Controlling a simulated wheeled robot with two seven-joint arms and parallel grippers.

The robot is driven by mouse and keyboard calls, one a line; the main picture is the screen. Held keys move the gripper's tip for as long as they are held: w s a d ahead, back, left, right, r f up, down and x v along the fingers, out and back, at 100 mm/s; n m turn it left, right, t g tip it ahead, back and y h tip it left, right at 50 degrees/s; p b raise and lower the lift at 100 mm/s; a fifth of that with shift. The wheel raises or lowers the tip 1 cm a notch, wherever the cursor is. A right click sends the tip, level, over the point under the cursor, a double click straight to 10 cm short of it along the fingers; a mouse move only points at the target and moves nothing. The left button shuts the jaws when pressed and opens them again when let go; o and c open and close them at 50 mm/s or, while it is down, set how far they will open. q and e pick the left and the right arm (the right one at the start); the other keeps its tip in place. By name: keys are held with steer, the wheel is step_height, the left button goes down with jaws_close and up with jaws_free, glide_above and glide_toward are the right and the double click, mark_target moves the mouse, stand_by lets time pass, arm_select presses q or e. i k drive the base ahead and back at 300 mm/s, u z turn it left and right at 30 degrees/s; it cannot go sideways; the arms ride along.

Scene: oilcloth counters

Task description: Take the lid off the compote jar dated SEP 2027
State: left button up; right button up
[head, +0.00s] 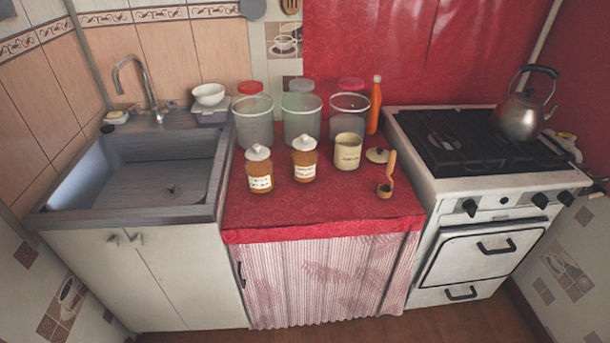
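Two amber jars with pale knobbed lids stand upright on the red oilcloth counter, a left jar (260,173) and a right jar (304,161). Both lids are on. Each jar has a white label with dark print too small to read, so I cannot tell which is dated SEP 2027. A cream canister (348,153) with print stands open to their right. A loose round lid with a dark knob (378,155) lies beside it. Neither of my grippers shows clearly in the head view.
Large clear containers (302,122) and an orange bottle (375,105) stand behind the jars. A wooden scoop (385,188) is at right. The sink (140,180) is left, the stove (470,155) with a kettle (522,115) right. The counter's front strip is clear.

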mark_target(257, 152)
steer(key=u, duration=0.8)
steer(key=i, duration=0.95)
steer(key=z, duration=1.05)
